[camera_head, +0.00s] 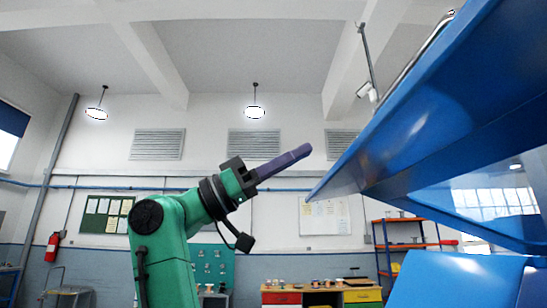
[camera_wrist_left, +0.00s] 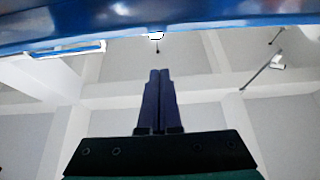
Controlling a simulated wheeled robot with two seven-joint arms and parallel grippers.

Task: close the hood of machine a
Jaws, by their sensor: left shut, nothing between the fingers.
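The blue hood of machine a (camera_head: 420,115) is raised and slants across the right of the head view. Its lower left edge ends close to my left gripper. My left gripper (camera_head: 308,150) is shut and empty, its purple fingers pointing up and right toward that edge; I cannot tell whether they touch it. In the left wrist view the shut fingers (camera_wrist_left: 160,72) stand side by side, with a blue hood edge (camera_wrist_left: 200,14) across the top of the picture and a gap below it. The blue machine body (camera_head: 455,280) shows under the hood. My right gripper is not in view.
A workbench with red and yellow drawers (camera_head: 322,296) stands at the back. An orange shelf rack (camera_head: 405,245) is beside it. A red fire extinguisher (camera_head: 52,247) hangs at the left wall. The space left of the hood is open.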

